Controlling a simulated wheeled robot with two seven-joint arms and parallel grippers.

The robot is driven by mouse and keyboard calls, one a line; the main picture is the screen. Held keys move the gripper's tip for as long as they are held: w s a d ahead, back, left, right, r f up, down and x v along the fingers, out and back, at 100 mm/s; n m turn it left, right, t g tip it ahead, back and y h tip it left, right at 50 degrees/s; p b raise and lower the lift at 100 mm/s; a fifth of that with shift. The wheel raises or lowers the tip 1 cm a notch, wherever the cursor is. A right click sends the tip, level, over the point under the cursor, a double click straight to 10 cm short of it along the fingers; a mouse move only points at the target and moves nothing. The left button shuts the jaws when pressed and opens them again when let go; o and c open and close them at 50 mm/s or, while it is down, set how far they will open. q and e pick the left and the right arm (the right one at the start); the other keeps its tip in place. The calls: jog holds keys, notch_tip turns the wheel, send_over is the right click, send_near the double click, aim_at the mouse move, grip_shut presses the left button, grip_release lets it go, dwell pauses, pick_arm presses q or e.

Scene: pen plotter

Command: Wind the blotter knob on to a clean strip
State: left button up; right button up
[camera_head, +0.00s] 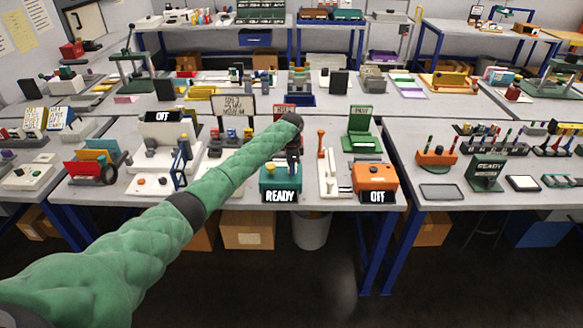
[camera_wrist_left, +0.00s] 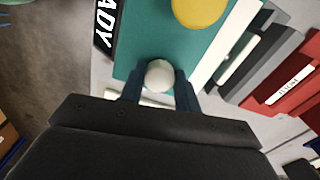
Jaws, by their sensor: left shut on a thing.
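A teal machine (camera_head: 281,178) with a READY sign (camera_head: 280,196) stands at the front edge of the middle table. In the left wrist view its teal top (camera_wrist_left: 140,40) carries a pale round knob (camera_wrist_left: 158,74) and a yellow dome (camera_wrist_left: 199,10). My left gripper (camera_wrist_left: 158,88) is shut on the pale knob, one dark finger on each side. In the head view the left gripper (camera_head: 293,152) is over the back of the teal machine, mostly hidden by its wrist. I cannot make out a blotter strip. My right gripper is not in view.
An orange machine (camera_head: 375,177) with an OFF sign stands to the right, past a white stand (camera_head: 328,172). A red block (camera_wrist_left: 290,75) lies beside the teal machine in the left wrist view. A white machine (camera_head: 160,135) is to the left.

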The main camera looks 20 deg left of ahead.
pick_arm(q)
jog(key=shift+r, duration=0.1)
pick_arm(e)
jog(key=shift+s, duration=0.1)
pick_arm(q)
jog(key=o, duration=1)
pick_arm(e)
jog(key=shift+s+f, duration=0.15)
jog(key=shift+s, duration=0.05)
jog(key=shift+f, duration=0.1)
pick_arm(q)
jog(key=shift+r, duration=0.3)
notch_tip(320, 180, up, 6)
jog(key=shift+f+b, duration=0.2)
jog(key=shift+b, duration=1.05)
jog(key=shift+r, duration=0.75)
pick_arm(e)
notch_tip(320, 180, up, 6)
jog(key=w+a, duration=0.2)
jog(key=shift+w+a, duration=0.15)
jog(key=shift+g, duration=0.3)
